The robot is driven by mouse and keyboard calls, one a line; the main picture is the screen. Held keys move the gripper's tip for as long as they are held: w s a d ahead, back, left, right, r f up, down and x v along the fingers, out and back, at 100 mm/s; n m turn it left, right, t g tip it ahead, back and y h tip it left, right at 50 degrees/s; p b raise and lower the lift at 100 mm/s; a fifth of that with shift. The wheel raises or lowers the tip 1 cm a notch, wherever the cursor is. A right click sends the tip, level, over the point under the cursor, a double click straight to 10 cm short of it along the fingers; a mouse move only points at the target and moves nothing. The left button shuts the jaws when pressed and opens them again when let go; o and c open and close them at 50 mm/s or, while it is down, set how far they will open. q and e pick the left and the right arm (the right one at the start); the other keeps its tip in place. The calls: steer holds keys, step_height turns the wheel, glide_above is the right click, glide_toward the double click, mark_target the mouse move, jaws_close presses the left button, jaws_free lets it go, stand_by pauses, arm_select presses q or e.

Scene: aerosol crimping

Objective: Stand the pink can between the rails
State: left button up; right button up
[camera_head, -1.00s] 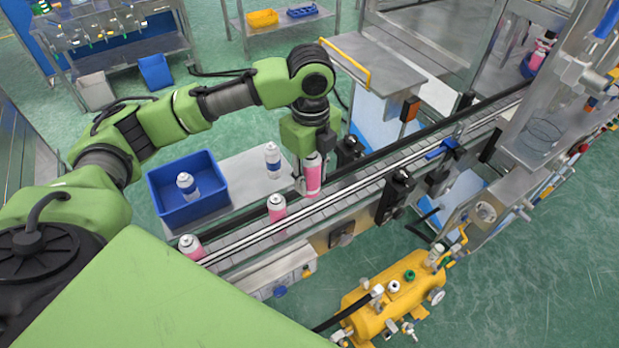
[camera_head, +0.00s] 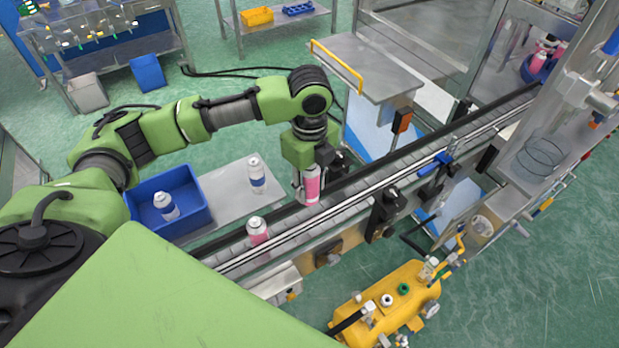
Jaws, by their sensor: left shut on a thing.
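My left gripper (camera_head: 305,184) points down over the conveyor and is shut on a pink can (camera_head: 312,184) with a white top. That can is upright, at the belt between the dark back rail and the bright front rail (camera_head: 352,199). I cannot tell whether its base touches the belt. A second pink can (camera_head: 257,230) stands on the conveyor (camera_head: 232,251) to the lower left, apart from the held one. My right gripper is not in view.
A white can with a blue band (camera_head: 256,176) stands on a grey side table (camera_head: 228,197). A blue bin (camera_head: 190,217) holds a similar can (camera_head: 166,206). Black sensor blocks (camera_head: 386,210) line the front rail. A yellow tank unit (camera_head: 388,303) stands on the floor in front.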

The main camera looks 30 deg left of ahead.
arm_select(q)
steer(key=shift+f+b, duration=0.55)
steer(key=shift+f, duration=0.35)
steer(key=shift+f+b, duration=0.3)
steer(key=shift+b, duration=0.05)
step_height(320, 180, down, 2)
steer(key=b, duration=0.3)
steer(key=shift+f, duration=0.25)
steer(key=shift+f+b, duration=0.7)
steer(key=shift+f, duration=1.7)
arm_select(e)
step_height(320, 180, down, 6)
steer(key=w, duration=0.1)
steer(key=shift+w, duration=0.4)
arm_select(q)
steer(key=shift+s+f+p, duration=0.1)
steer(key=shift+f+p, duration=0.1)
steer(key=shift+p, duration=0.2)
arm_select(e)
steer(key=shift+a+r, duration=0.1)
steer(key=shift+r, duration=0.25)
arm_select(q)
steer(key=shift+f, duration=0.25)
steer(key=o, duration=1.2)
steer(key=shift+c, duration=0.2)
